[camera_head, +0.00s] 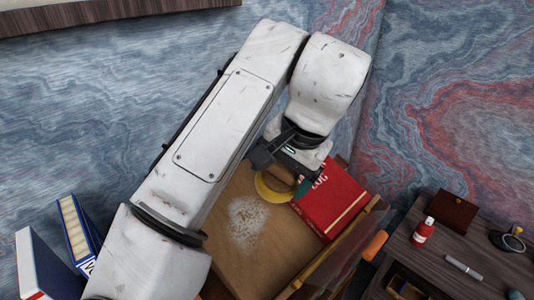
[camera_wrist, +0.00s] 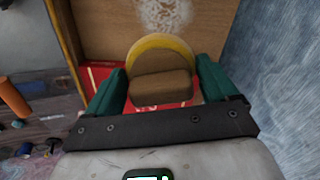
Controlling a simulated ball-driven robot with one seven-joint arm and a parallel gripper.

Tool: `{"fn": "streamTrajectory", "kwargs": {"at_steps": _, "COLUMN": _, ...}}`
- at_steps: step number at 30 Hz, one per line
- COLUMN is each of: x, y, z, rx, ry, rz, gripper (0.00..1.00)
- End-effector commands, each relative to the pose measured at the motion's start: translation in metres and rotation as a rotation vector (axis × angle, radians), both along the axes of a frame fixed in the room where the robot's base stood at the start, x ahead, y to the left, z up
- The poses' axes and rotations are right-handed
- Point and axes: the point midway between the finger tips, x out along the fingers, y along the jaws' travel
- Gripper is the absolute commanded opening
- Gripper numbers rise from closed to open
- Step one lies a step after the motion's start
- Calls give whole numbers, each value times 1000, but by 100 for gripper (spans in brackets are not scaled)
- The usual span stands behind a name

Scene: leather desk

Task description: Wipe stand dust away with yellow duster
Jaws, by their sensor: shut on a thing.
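My gripper (camera_wrist: 160,74) is shut on the yellow duster. Its two green fingers sit on either side of the duster's brown block, with the duster's yellow rim (camera_wrist: 158,41) curving out beyond it. In the head view, the duster (camera_head: 268,192) shows as a yellow arc under my gripper (camera_head: 288,178), partly hidden. A pale patch of dust (camera_head: 246,219) lies on the brown wooden stand (camera_head: 215,262). The duster is to the upper right of the dust and apart from it. The dust also shows at the top of the wrist view (camera_wrist: 165,14). I cannot tell whether the duster touches the stand.
A red book (camera_head: 330,200) lies beside the duster. A raised wooden edge (camera_head: 345,245) borders the stand on the right. A dark desk (camera_head: 480,277) beyond holds a red bottle (camera_head: 423,231) and a pen (camera_head: 463,267). Binders (camera_head: 78,232) stand at left.

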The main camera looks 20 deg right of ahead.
Motion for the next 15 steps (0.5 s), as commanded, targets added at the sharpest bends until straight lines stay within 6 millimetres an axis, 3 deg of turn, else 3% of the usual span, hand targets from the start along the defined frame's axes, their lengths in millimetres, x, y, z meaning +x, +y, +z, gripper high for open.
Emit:
{"fn": "streamTrajectory", "kwargs": {"at_steps": 8, "x": 3, "y": 1, "z": -10, "rx": 1, "ry": -2, "rz": 1, "gripper": 62}}
{"fn": "streamTrajectory", "kwargs": {"at_steps": 15, "x": 10, "y": 3, "z": -32, "rx": 1, "ry": -2, "rz": 1, "gripper": 62}}
